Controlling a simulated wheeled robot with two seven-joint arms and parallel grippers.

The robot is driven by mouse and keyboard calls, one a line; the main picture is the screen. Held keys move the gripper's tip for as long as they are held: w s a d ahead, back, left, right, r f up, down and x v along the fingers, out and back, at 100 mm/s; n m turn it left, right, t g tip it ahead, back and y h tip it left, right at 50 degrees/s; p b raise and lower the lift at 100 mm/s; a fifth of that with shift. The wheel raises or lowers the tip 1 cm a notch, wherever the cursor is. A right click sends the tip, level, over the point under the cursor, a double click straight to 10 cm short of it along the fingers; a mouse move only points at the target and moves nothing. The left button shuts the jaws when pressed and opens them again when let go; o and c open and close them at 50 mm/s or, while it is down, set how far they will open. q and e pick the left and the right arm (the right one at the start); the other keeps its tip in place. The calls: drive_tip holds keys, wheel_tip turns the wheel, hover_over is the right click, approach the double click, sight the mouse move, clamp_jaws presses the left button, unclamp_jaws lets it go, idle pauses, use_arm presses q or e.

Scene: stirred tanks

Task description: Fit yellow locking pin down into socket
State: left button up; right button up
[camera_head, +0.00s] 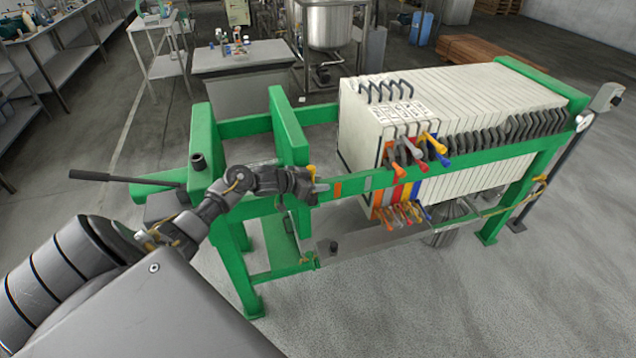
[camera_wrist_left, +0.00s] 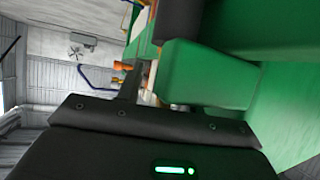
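My left gripper (camera_head: 308,186) is at the green near side rail (camera_head: 455,160) of the filter press, beside the green upright plate. It appears shut on the small yellow locking pin (camera_head: 312,170), whose head sticks up above the fingertips. In the left wrist view an orange-yellow knob (camera_wrist_left: 122,66) shows just past a dark finger, and green frame fills the right side. The fingers and arm hide the pin's lower part. I cannot make out the socket. My right gripper is not in view.
White filter plates (camera_head: 480,95) fill the press. Coloured valve handles (camera_head: 415,150) stick out right of my gripper. A black lever (camera_head: 90,176) juts out at left. A grey trough (camera_head: 370,237) lies below the rail. Open floor lies in front.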

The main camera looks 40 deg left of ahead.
use_arm(q)
drive_tip(key=shift+a, duration=0.15)
drive_tip(key=shift+s+a+r, duration=0.1)
drive_tip(key=shift+s, duration=0.15)
drive_tip(key=b+v, duration=0.1)
drive_tip(key=v, duration=0.9)
idle(0.4)
